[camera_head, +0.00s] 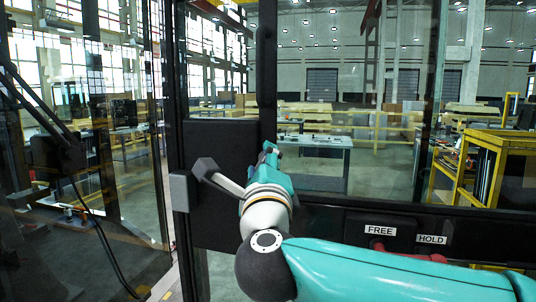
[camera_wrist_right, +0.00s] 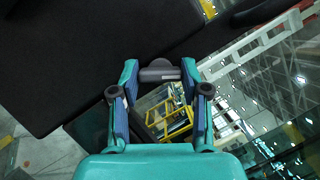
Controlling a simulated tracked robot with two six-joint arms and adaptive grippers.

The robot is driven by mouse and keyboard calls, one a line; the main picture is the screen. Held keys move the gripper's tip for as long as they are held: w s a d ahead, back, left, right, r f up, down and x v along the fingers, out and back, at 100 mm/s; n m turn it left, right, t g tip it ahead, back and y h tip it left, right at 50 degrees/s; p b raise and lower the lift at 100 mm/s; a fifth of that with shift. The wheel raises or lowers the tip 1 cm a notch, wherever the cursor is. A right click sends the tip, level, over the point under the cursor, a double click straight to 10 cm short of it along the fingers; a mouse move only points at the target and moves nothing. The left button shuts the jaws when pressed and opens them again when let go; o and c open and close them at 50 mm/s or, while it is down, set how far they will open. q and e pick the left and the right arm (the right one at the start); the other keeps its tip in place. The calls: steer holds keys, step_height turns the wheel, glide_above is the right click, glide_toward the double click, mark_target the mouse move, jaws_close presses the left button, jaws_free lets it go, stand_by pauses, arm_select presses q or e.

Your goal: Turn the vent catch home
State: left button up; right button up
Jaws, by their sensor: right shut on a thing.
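My right gripper (camera_head: 268,149) reaches up to the window frame beside the dark panel in the head view. In the right wrist view its fingers (camera_wrist_right: 160,76) are shut on a short dark grey piece, which I take to be the vent catch (camera_wrist_right: 159,72). The catch lies crosswise between the fingertips. In the head view the gripper and arm hide it, so its turn angle cannot be told. My left gripper is in neither view.
A black panel (camera_head: 222,143) stands just left of the gripper, with a grey block (camera_head: 180,191) at its left edge. A lower rail carries FREE (camera_head: 380,231) and HOLD (camera_head: 431,239) labels, with red parts (camera_head: 437,258) near my arm. Glass panes surround the frame.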

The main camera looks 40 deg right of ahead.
steer(key=shift+f+n+g+y+p, duration=0.1)
steer(key=shift+n+g+y+p, duration=0.4)
steer(key=shift+n+p, duration=1.35)
steer(key=shift+f+n+g+y+p, duration=0.1)
steer(key=shift+n+g+y+p, duration=0.4)
steer(key=shift+n+p, duration=1.35)
steer(key=shift+m+p, duration=0.35)
steer(key=shift+m, duration=0.05)
steer(key=shift+a, duration=0.1)
steer(key=o, duration=1.1)
steer(key=shift+o, duration=0.2)
steer(key=shift+r, duration=0.15)
steer(key=shift+s, duration=0.1)
